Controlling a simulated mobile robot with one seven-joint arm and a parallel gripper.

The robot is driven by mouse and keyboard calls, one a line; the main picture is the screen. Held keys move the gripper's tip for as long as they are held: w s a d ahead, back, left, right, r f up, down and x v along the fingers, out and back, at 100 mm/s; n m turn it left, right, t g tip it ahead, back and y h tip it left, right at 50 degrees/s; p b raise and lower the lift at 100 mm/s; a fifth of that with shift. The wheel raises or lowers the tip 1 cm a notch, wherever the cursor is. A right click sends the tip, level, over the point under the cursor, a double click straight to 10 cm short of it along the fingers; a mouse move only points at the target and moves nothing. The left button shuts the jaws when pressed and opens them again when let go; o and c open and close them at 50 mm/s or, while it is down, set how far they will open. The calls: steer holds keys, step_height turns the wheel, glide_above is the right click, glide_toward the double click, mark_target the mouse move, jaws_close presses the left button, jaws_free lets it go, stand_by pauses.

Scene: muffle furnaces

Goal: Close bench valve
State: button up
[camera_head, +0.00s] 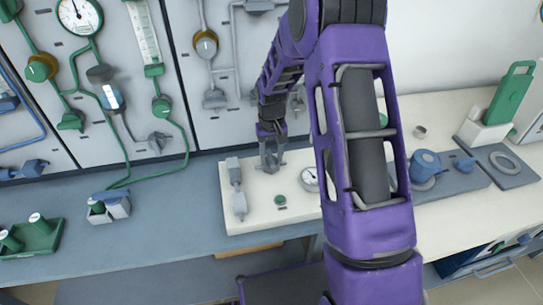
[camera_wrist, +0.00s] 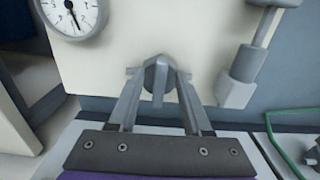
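The bench valve (camera_wrist: 158,78) is a small grey round knob with a narrow lever, set on a cream panel (camera_wrist: 200,40). In the wrist view it sits at the middle, at the tips of my gripper (camera_wrist: 158,95). The two grey fingers stand apart on either side of the lever, with gaps visible beside it. Whether the tips touch the knob cannot be told. In the head view my gripper (camera_head: 271,160) reaches down over the panel (camera_head: 262,222), which lies on the blue-grey bench, and hides most of the valve.
A dial gauge (camera_wrist: 73,12) and a grey block fitting (camera_wrist: 236,90) flank the valve on the panel. A green knob (camera_head: 280,200) sits in front. Behind stands a wall board (camera_head: 225,125) with pipes and valves. A green-handled item (camera_head: 508,95) and blue parts (camera_head: 428,165) stand at right.

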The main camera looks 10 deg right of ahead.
mark_target(271, 159)
steer(key=shift+r, duration=0.1)
step_height(271, 159, up, 17)
steer(key=p, duration=0.1)
steer(key=shift+p, duration=0.4)
steer(key=shift+r, duration=0.1)
stand_by(0.3)
